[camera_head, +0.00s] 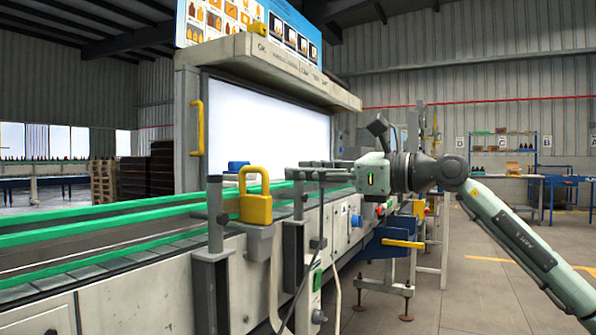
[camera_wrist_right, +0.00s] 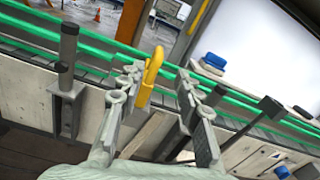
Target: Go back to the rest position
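My right gripper (camera_head: 305,172) reaches in from the right in the head view, its fingers pointing left beside the conveyor (camera_head: 120,247). In the right wrist view my right gripper (camera_wrist_right: 158,78) has its two grey fingers spread apart, and nothing is held between them. A yellow padlock-shaped part (camera_head: 256,208) stands on a grey bracket at the conveyor's near side, left of the fingers in the head view. In the right wrist view the yellow part (camera_wrist_right: 152,72) shows between the fingers, beyond them; I cannot tell the exact distance. My left gripper is not in view.
Green guide rails (camera_head: 90,211) run along the conveyor. A bright lit panel (camera_head: 270,128) stands behind it under a grey hood. A blue object (camera_head: 238,167) sits by the panel. A blue bin (camera_head: 385,243) is below my right arm. Open floor (camera_head: 480,300) lies at the right.

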